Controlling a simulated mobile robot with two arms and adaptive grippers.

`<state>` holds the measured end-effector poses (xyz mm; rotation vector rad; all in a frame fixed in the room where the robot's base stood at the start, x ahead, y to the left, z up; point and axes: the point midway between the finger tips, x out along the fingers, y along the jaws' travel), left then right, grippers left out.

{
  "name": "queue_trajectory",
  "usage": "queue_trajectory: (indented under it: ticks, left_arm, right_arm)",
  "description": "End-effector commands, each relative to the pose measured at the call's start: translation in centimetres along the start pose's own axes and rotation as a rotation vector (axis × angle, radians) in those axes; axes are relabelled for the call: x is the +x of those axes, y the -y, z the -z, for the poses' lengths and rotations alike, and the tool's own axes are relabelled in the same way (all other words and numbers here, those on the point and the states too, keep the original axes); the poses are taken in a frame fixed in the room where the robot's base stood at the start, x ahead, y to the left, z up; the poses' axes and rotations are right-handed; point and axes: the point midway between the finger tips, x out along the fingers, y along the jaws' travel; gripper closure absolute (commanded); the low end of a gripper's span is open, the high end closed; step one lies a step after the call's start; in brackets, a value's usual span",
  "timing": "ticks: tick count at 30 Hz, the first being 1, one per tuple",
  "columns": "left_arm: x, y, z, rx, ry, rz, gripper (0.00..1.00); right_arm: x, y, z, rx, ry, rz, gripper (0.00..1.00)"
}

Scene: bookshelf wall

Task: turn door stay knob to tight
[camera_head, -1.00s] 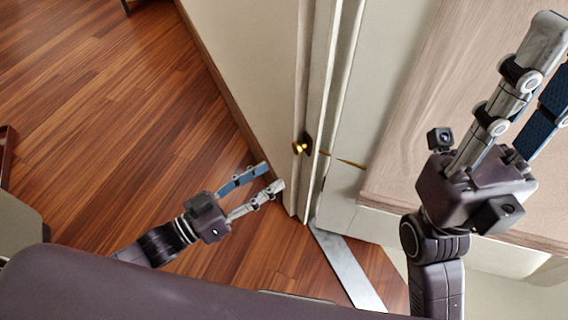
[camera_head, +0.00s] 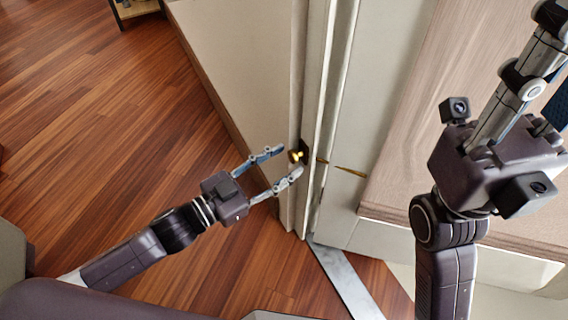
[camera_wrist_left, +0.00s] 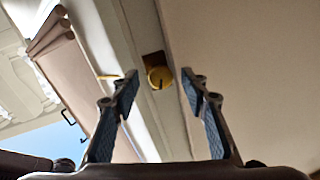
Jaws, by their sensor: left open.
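The door stay knob (camera_head: 297,156) is a small brass knob on a dark plate, set on the narrow edge of the pale door or frame. My left gripper (camera_head: 291,160) is open, with its fingertips on either side of the knob in the head view. In the left wrist view the round knob (camera_wrist_left: 160,78) with a dark slot shows between the two spread fingers, with gaps on both sides; contact is not visible. My right gripper (camera_head: 537,82) is at the right, its fingers apart and empty, with fingertips cut off by the frame.
A pale wall panel (camera_head: 235,95) stands left of the knob, and a brown wooden panel (camera_head: 445,95) lies right. A brass strip (camera_head: 348,171) sits right of the knob. A metal threshold strip (camera_head: 345,280) crosses the floor. The wooden floor (camera_head: 90,120) at left is largely clear.

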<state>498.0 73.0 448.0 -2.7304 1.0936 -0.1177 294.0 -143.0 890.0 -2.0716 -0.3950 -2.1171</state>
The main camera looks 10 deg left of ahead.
Motion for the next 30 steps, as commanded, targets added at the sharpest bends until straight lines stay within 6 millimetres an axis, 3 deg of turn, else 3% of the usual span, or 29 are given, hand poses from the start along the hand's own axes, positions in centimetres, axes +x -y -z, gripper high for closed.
queue_trajectory:
  ticks: [13,24,30]
  left_arm:
    - [0.71,0.0,0.0,0.0,0.001,0.0,0.59]
    - [0.69,0.0,-0.01,-0.001,0.001,0.0,0.99]
    - [0.69,0.0,-0.01,0.009,-0.001,0.001,1.0]
  right_arm:
    - [0.2,0.08,0.13,-0.001,-0.009,0.005,0.74]
    - [0.31,0.03,0.23,-0.001,-0.014,0.002,0.74]
    - [0.38,0.0,0.23,-0.001,-0.015,0.001,0.74]
